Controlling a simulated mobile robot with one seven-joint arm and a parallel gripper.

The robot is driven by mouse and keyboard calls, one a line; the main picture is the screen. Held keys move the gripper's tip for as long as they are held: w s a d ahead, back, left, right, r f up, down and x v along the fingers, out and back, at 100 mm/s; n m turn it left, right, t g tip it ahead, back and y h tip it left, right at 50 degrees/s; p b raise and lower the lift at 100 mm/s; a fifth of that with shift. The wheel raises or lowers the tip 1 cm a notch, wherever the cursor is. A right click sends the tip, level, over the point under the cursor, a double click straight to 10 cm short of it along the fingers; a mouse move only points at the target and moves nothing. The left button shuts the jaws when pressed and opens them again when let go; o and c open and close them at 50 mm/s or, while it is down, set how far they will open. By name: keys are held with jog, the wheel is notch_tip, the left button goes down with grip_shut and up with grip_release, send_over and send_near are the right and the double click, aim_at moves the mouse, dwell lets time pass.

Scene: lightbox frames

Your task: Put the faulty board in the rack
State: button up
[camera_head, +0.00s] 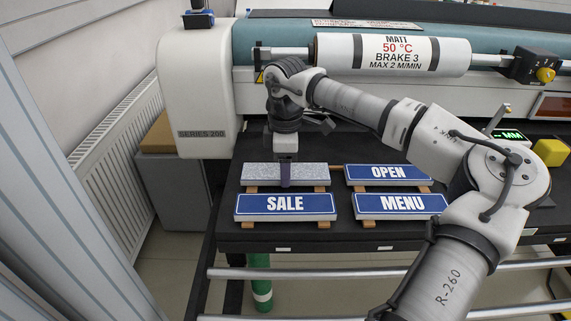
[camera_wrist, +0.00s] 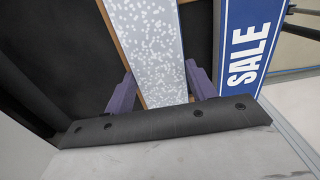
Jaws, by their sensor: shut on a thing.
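The speckled grey-white board (camera_head: 252,175) has no lettering, unlike the blue SALE (camera_head: 262,206), OPEN (camera_head: 362,173) and MENU (camera_head: 430,203) boards. It lies at the back left of this group, behind SALE. My gripper (camera_head: 286,181) points down over it, with its purple fingers shut on the board's two long edges. In the wrist view the speckled board (camera_wrist: 150,42) runs between the fingers, and SALE (camera_wrist: 247,50) lies close on the right. I cannot tell whether the held board is lifted off its wooden strips. I see no clear rack.
The boards lie on wooden strips on a black table (camera_head: 345,238). Behind is a machine with a white roller (camera_head: 392,72) and a white end housing (camera_head: 195,95). A green scale display (camera_head: 513,135) and yellow block (camera_head: 551,152) stand at right. Metal rails run in front.

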jog(key=shift+f, duration=0.2)
jog(key=o, duration=1)
jog(key=shift+o, duration=0.2)
jog(key=shift+r, duration=0.1)
notch_tip(320, 180, up, 12)
jog(key=shift+b, duration=0.4)
jog(key=shift+r, duration=0.1)
